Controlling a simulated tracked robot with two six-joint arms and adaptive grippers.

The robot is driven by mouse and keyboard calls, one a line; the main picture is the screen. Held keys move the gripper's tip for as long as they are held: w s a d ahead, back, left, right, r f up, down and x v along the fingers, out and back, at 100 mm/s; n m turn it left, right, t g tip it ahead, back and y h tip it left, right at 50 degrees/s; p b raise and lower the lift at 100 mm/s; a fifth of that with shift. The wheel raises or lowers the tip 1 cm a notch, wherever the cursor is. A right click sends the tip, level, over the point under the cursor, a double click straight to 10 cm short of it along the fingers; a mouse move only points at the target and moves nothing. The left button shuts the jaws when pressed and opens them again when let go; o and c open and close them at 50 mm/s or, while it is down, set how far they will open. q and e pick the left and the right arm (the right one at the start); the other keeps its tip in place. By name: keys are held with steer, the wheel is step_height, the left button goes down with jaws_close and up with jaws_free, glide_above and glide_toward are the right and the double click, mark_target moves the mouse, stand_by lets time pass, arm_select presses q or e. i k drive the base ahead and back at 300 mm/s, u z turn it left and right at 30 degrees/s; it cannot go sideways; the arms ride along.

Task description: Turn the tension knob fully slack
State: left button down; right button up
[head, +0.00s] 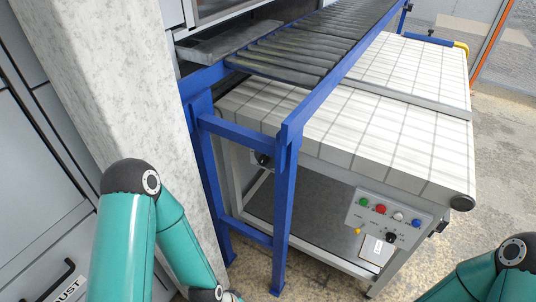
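A control panel (388,218) is fixed to the front of the white belt table (390,150). It carries a black knob (391,237), green, red, white and blue buttons, and a small yellow one. Another dark knob-like part (262,159) shows behind the blue frame, partly hidden. A dark fitting (443,226) sits at the table's right corner. I cannot tell which of these is the tension knob, nor its setting. My teal arms show at lower left and lower right.
A blue-framed roller conveyor (322,45) runs above and left of the belt table, its blue leg (285,210) standing left of the panel. A concrete pillar (120,85) and grey cabinet (50,215) are at left. Bare floor (495,165) lies to the right.

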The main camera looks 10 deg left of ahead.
mark_target(266, 160)
steer(key=z, duration=1)
steer(key=k, duration=1.1)
steer(key=u, duration=1.15)
steer(key=i, duration=1)
steer(key=z, duration=0.1)
